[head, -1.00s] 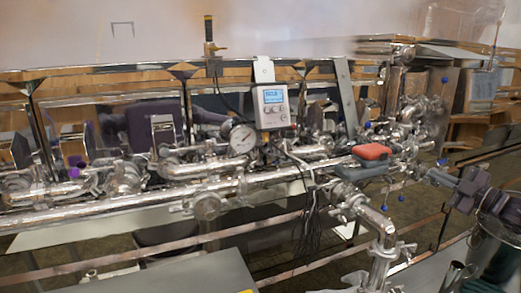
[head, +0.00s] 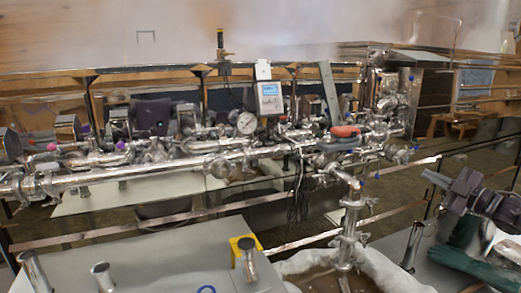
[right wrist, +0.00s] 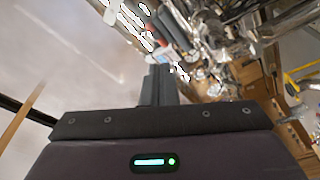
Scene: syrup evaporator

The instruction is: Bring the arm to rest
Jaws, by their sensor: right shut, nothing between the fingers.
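My right gripper (head: 430,177) is at the right side of the head view, its fingers pointing left toward the pipework. It is shut and holds nothing. In the right wrist view its dark fingers (right wrist: 162,85) are together, with blurred shiny pipes beyond them. In the head view the fingertips stand apart from the steel pipe assembly (head: 210,163). My left gripper is not in view.
A display box (head: 270,98) and a round gauge (head: 246,123) sit on the pipes. A grey table (head: 150,262) is in front, with a yellow fixture (head: 240,244).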

